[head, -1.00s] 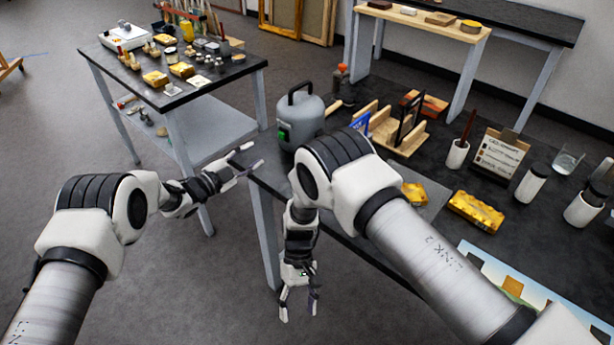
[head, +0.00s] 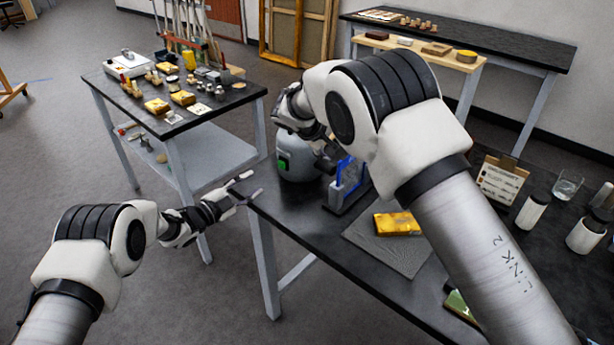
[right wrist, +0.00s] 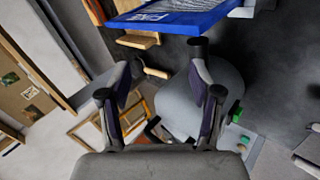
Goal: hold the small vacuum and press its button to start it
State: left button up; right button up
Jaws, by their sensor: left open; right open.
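The small vacuum is a grey canister (head: 297,163) with a green button (head: 283,165) low on its side, upright near the table's corner. Its top and handle are hidden behind my right arm in the head view. My left gripper (head: 250,188) is open and empty at the table corner, a little left of and below the vacuum. My right gripper (right wrist: 160,60) is open and empty, close to the vacuum's right side. In the right wrist view the grey body (right wrist: 228,78) shows behind one finger, with the green button (right wrist: 238,112) at its edge. I cannot tell whether they touch.
A blue-edged object (head: 346,182) stands right beside the vacuum. A yellow block (head: 397,223) lies on a grey mat (head: 385,247). A cup (head: 585,235) and jars stand at the right. A second table (head: 225,108) with small items stands behind left.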

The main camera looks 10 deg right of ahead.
jog(key=w+n+t+h, duration=0.1)
jog(key=w+t+h, duration=0.1)
jog(key=h, duration=0.1)
pick_arm(q)
jog(key=shift+w+f, duration=0.1)
pick_arm(e)
jog(key=n+t+h, duration=0.1)
jog(key=t+h, duration=0.1)
jog(key=h, duration=0.1)
send_near(322, 169)
jog(key=x, duration=0.4)
jog(key=shift+w, duration=0.15)
jog(key=x, duration=0.7)
jog(key=shift+f, duration=0.1)
jog(key=shift+w+d, duration=0.1)
jog(key=shift+d, duration=0.1)
pick_arm(q)
jog(key=shift+s, duration=0.2)
pick_arm(e)
jog(key=shift+c, duration=0.3)
